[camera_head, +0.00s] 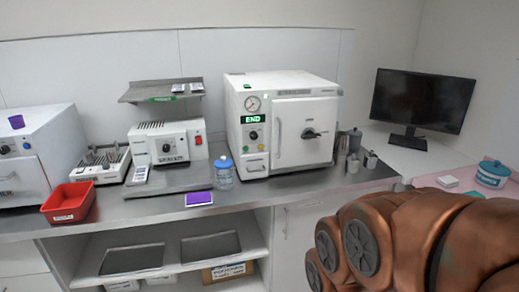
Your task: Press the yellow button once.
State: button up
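A white autoclave (305,90) stands on the steel counter in the middle of the view. Its front has a round gauge, a lit green display (253,119) reading END, and a small round control (253,135) below the display. The details of this control are too small to tell.
A monitor (422,101) stands at the right.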

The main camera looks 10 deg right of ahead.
grip_shut()
dwell(1.4)
